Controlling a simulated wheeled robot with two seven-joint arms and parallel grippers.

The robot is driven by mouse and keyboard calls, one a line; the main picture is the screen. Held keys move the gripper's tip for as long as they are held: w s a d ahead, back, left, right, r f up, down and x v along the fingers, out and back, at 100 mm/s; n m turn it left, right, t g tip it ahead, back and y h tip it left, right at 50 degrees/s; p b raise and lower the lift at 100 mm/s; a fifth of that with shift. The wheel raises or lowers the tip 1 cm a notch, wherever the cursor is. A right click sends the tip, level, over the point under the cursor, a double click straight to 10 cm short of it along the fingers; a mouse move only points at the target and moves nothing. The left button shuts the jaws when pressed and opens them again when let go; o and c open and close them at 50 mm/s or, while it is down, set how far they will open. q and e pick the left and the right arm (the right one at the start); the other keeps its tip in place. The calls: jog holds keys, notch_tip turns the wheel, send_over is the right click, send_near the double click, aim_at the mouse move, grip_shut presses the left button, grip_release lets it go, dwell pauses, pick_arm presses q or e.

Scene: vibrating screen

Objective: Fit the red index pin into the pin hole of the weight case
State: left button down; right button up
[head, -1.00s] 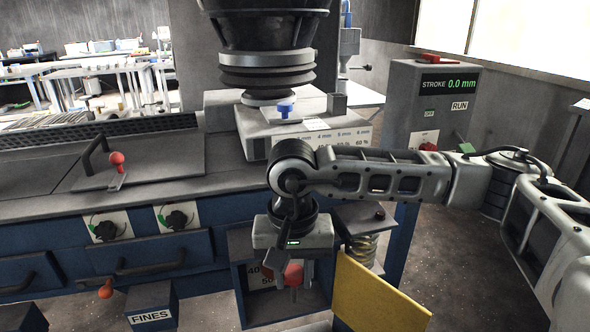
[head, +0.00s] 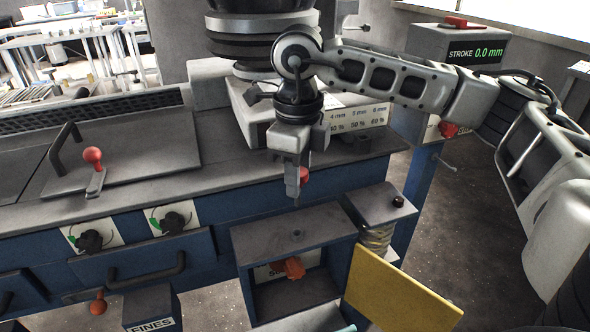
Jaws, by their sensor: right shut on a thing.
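The weight case (head: 262,240) is the open-fronted grey and blue box low on the machine's front, right of centre. A small round fitting with a dark centre, which looks like the pin hole (head: 297,235), is on its top. My right gripper (head: 294,192) points down above the case, shut on the red index pin (head: 305,176). Only a bit of red shows beside the fingers; the rest of the pin is hidden. The gripper is clear of the case top. An orange-red knob (head: 292,267) sits inside the case opening before a numbered scale. My left gripper is not in view.
A yellow plate (head: 395,295) stands right of the case. A spring under a grey bracket (head: 378,204) is close beside it. The machine's deck edge (head: 345,165) is just behind the gripper. A box marked FINES (head: 150,305) stands at lower left.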

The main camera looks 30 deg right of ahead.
aim_at(297, 205)
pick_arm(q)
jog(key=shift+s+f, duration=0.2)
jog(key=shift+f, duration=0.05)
pick_arm(e)
jog(key=shift+f, duration=0.1)
jog(key=shift+f+b, duration=0.8)
jog(key=shift+f, duration=0.05)
notch_tip(297, 205, down, 3)
jog(key=b, duration=0.2)
jog(key=shift+b, duration=0.35)
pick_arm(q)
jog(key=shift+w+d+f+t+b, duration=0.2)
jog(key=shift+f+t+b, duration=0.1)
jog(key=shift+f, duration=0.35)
pick_arm(e)
jog(key=shift+f, duration=0.5)
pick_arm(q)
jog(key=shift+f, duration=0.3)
